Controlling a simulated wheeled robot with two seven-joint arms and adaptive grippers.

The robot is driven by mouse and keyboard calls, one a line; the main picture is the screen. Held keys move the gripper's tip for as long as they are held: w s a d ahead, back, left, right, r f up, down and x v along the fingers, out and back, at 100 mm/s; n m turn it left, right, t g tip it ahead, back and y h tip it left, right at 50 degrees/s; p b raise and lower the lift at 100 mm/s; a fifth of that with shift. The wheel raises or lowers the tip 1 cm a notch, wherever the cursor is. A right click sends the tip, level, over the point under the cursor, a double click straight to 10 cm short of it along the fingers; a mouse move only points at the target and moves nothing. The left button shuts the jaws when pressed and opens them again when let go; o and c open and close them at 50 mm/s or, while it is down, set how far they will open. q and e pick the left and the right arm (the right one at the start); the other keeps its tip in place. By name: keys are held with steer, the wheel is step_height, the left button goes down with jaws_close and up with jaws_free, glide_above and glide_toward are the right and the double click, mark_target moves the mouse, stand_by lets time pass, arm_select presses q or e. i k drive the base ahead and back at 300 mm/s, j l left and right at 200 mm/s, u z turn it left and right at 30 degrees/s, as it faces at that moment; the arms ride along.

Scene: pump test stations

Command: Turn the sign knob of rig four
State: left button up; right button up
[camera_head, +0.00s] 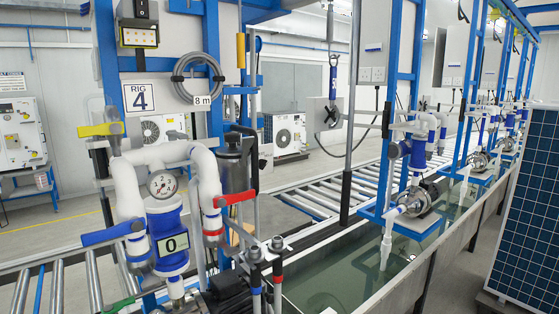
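Below the sign are white pipes with a round pressure gauge (162,184) and a blue cylinder (168,222). A plate reading "0" (174,243) sits on the front of the cylinder. I cannot tell which part is the sign knob. Neither of my grippers is in view.
Rig four has a yellow valve handle (100,130), a blue one (112,233) and a red one (234,198). A coiled grey hose (197,80) hangs beside the sign. A water trough (340,275) runs rightward past more rigs. A solar panel (530,215) stands at the right.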

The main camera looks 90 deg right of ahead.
mark_target(262, 163)
steer(key=k+z, duration=0.1)
steer(key=z, duration=0.35)
steer(key=k+l+z, duration=0.1)
steer(key=z, duration=0.35)
steer(key=l+z, duration=0.2)
steer(key=z, duration=1.65)
steer(key=k+l, duration=0.05)
steer(key=l, duration=0.05)
